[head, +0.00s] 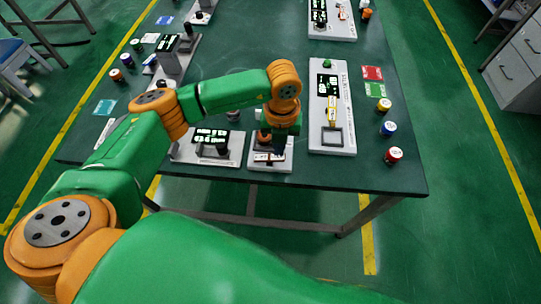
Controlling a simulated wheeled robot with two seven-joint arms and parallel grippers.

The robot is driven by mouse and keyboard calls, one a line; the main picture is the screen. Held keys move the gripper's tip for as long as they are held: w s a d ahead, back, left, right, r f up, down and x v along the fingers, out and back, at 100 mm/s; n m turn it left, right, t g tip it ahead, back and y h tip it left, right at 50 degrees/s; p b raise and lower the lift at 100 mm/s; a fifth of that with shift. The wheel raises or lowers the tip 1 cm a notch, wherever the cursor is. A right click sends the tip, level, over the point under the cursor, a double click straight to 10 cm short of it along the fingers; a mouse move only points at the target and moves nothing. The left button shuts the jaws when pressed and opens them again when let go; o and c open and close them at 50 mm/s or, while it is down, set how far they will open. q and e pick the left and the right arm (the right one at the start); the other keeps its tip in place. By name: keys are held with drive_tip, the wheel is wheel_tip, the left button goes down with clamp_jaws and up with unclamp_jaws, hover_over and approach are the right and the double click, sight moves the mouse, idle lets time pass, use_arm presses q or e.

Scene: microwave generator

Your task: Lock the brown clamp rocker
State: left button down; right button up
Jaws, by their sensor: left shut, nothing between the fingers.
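My left arm reaches from the lower left to a small white base plate (256,167) at the table's front edge. My left gripper (279,149) points down over this plate, dark and shut, with nothing in it. A small brown and white rocker-like part (268,157) lies on the plate just beside the fingertips. It looks like the brown clamp rocker, but it is too small to tell its tilt or whether the fingers touch it. The arm's wrist hides the back of the plate. My right gripper is not in view.
A white panel (345,147) with a yellow lever stands close right of the plate, and another white panel with dark blocks (236,150) close left. Several small cans, including a red one (394,154), stand along the right edge.

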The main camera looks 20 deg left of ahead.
use_arm(q)
drive_tip(key=shift+f+b, duration=1.05)
drive_tip(key=shift+f, duration=0.15)
idle(0.3)
drive_tip(key=shift+r, duration=0.1)
wheel_tip(320, 180, up, 7)
drive_tip(key=p, duration=0.5)
